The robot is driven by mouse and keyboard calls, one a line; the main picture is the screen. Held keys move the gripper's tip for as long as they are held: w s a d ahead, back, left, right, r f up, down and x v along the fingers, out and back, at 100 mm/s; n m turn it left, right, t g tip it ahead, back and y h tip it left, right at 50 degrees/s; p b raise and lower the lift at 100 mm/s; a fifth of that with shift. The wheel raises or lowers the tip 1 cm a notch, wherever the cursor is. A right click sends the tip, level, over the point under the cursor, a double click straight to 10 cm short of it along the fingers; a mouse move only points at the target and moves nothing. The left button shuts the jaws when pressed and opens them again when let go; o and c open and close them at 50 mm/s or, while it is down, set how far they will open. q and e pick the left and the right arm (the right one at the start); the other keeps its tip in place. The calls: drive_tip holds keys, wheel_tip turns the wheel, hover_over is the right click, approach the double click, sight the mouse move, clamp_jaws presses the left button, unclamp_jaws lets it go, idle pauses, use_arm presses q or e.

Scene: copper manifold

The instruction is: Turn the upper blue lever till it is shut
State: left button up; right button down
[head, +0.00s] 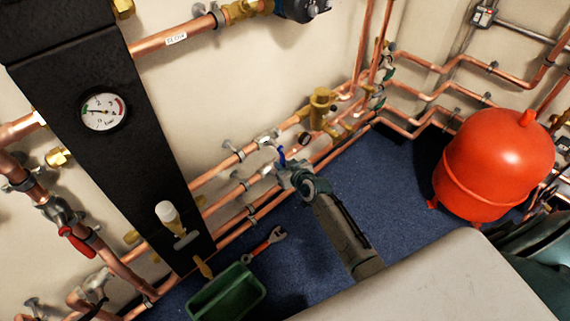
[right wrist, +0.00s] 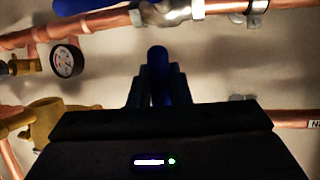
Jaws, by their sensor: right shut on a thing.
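A blue lever (head: 282,157) shows beside a silver valve on the copper pipes low on the wall in the head view. My right gripper (head: 288,170) is right at it. In the right wrist view the blue lever (right wrist: 158,70) stands between the dark fingers of my right gripper (right wrist: 158,88), which are shut on it. The lever points from the pipe toward the camera. The silver valve body (right wrist: 168,12) is at the top edge, partly cut off. My fingers hide part of the lever. My left gripper is not in view.
Copper pipes (head: 225,176) run along the wall close to my right gripper. A brass fitting (head: 320,105) is farther along. A green toolbox (head: 228,294) and a red wrench (head: 265,242) are on the blue floor. A red tank (head: 495,160) stands at the right. A small gauge (right wrist: 67,61) is at left.

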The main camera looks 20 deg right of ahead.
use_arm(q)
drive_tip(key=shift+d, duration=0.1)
use_arm(e)
drive_tip(key=shift+s+a+f, duration=0.1)
drive_tip(key=shift+a+f, duration=0.05)
drive_tip(key=shift+a, duration=0.05)
drive_tip(key=c, duration=1.4)
unclamp_jaws()
drive_tip(key=shift+a, duration=0.1)
drive_tip(key=shift+o, duration=0.2)
